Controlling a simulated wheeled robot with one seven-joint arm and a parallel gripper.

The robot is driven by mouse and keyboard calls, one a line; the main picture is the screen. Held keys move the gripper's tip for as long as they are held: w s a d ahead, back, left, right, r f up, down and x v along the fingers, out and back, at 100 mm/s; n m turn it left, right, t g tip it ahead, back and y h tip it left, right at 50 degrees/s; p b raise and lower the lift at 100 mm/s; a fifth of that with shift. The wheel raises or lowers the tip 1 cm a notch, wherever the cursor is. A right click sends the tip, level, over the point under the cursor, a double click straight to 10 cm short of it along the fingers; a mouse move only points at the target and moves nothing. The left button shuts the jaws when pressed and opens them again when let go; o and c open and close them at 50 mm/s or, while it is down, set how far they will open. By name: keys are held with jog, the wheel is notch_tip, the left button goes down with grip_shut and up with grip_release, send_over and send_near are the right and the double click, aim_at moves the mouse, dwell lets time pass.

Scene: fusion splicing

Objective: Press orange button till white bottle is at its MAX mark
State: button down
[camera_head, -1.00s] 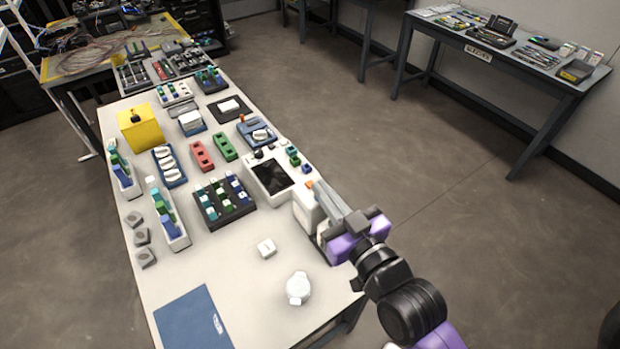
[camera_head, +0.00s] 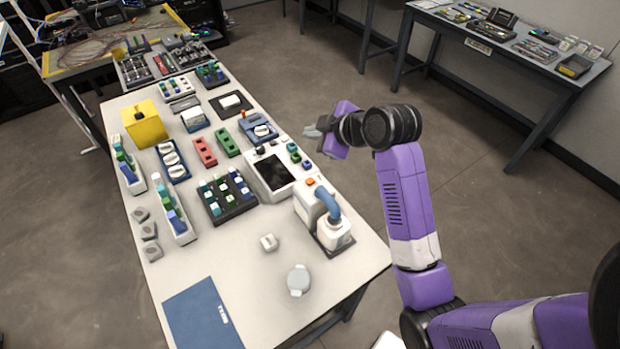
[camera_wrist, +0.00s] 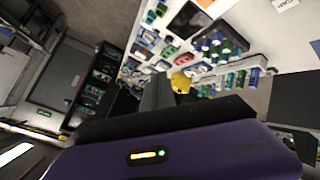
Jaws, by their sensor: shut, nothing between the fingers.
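The orange button (camera_head: 310,182) sits on top of a white dispenser (camera_head: 306,206) at the table's right edge. A curved blue spout (camera_head: 327,203) reaches from the dispenser over the white bottle (camera_head: 336,235), which stands upright on a dark base. The bottle's liquid level and its MAX mark are too small to make out. My gripper (camera_head: 313,131) is shut and empty, in the air up and away from the button, near the table's right edge. Its dark fingers (camera_wrist: 157,92) also show in the wrist view, where the button and bottle cannot be made out.
A device with a black screen (camera_head: 278,173) stands just beyond the dispenser. A small white block (camera_head: 269,242) and a round white lidded container (camera_head: 299,280) lie in front.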

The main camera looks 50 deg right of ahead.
jog(key=shift+s+a+f+n+g+y, duration=0.3)
jog(key=shift+s+a+f+n, duration=0.2)
jog(key=shift+f, duration=0.15)
jog(key=shift+s+a+f+n+g+y, duration=0.2)
jog(key=shift+s+a+f+n+g, duration=0.15)
jog(key=shift+f+n, duration=0.2)
jog(key=shift+f, duration=0.1)
jog(key=b, duration=0.7)
send_over(313, 182)
notch_tip(313, 182, down, 8)
jog(key=shift+r, duration=0.1)
jog(key=shift+f, duration=0.45)
jog(key=shift+f+b, duration=0.15)
jog(key=shift+b, duration=0.15)
dwell(0.4)
jog(key=shift+f, duration=0.3)
